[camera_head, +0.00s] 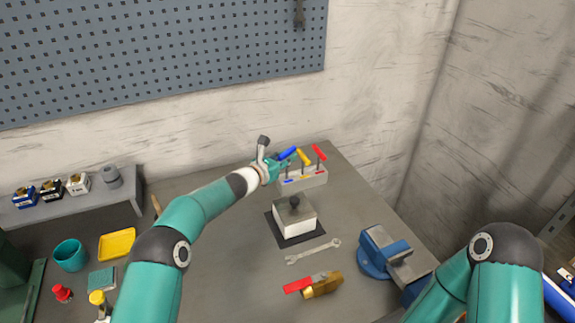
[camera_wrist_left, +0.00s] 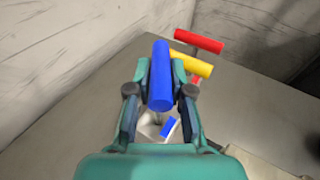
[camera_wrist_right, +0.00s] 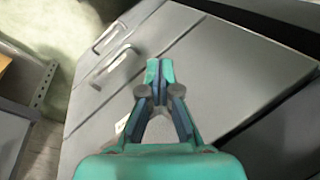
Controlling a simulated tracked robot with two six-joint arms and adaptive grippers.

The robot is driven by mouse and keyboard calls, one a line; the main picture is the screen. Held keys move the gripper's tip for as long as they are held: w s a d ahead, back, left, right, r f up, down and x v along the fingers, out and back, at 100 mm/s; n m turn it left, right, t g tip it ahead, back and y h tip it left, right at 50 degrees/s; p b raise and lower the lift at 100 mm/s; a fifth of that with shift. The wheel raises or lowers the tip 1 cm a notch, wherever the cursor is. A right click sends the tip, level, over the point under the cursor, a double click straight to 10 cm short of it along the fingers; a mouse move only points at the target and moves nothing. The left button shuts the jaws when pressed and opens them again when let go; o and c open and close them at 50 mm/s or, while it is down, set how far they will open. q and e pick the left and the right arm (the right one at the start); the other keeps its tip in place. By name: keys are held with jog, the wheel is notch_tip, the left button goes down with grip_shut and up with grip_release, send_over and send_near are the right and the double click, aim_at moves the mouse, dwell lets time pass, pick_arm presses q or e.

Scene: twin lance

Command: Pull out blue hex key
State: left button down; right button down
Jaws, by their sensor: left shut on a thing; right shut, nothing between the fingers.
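The blue hex key (camera_head: 287,153) has a thick blue handle and is at the left end of a pale holder block (camera_head: 313,182), beside the yellow hex key (camera_head: 303,156) and the red hex key (camera_head: 319,152). My left gripper (camera_head: 277,163) is shut on the blue handle. In the left wrist view the blue handle (camera_wrist_left: 161,78) lies between the two fingers, with the yellow handle (camera_wrist_left: 192,64) and red handle (camera_wrist_left: 199,41) just to the right. I cannot tell how deep the blue key's shaft sits. My right gripper (camera_wrist_right: 160,72) is shut and empty, over grey drawer fronts.
A white block with a black knob (camera_head: 295,214) stands on a dark mat in front of the holder. A wrench (camera_head: 313,251), a red and yellow tool (camera_head: 314,285) and a blue vise (camera_head: 383,252) are nearer. A shelf (camera_head: 130,187) stands at left.

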pick_arm(q)
jog(key=shift+r+p, duration=1.2)
jog(key=shift+r, duration=1.3)
